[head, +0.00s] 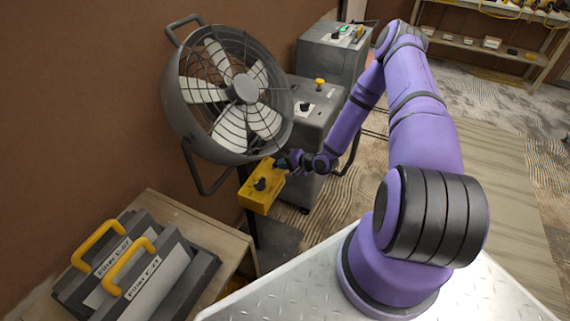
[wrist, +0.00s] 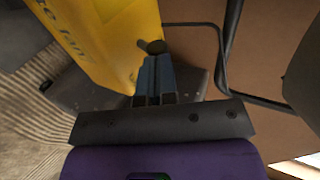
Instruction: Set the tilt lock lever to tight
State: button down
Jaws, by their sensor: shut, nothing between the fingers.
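The drum fan (head: 228,95) stands at the wall in a dark tube yoke (head: 205,185), its tilt lock lever not clearly readable in the head view. A yellow control box (head: 262,187) with a black knob (head: 261,184) is below the fan. My gripper (head: 279,163) is beside the box's upper right corner. In the wrist view my gripper (wrist: 155,68) is shut and empty, its fingertips close to a small dark rounded end (wrist: 152,46) beside the yellow box (wrist: 105,35). I cannot tell whether they touch, or whether that end belongs to the lever.
A grey cabinet (head: 318,118) with a yellow button and black knob stands right of the fan. Two yellow-handled filter cases (head: 130,268) lie on a wooden bench (head: 212,228) at lower left. The yoke tube (wrist: 222,75) runs right of my fingers in the wrist view.

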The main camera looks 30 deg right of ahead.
jog(key=shift+w, duration=0.1)
jog(key=shift+w+a+r+g, duration=0.1)
jog(key=shift+r+g, duration=0.1)
jog(key=shift+g, duration=0.1)
jog(key=shift+w+a+r+g+h, duration=0.1)
jog(key=shift+g+h, duration=0.2)
jog(key=shift+h, duration=0.1)
jog(key=shift+w+a+r+g+h, duration=0.4)
jog(key=shift+w+g+h, duration=0.15)
jog(key=shift+g, duration=0.15)
jog(key=shift+w+a+r, duration=0.1)
jog(key=shift+w+a, duration=0.2)
jog(key=shift+w, duration=0.2)
jog(key=shift+w+a+r, duration=0.1)
jog(key=shift+w+a, duration=0.15)
jog(key=shift+w, duration=0.2)
jog(key=shift+r, duration=0.15)
jog(key=shift+r, duration=0.7)
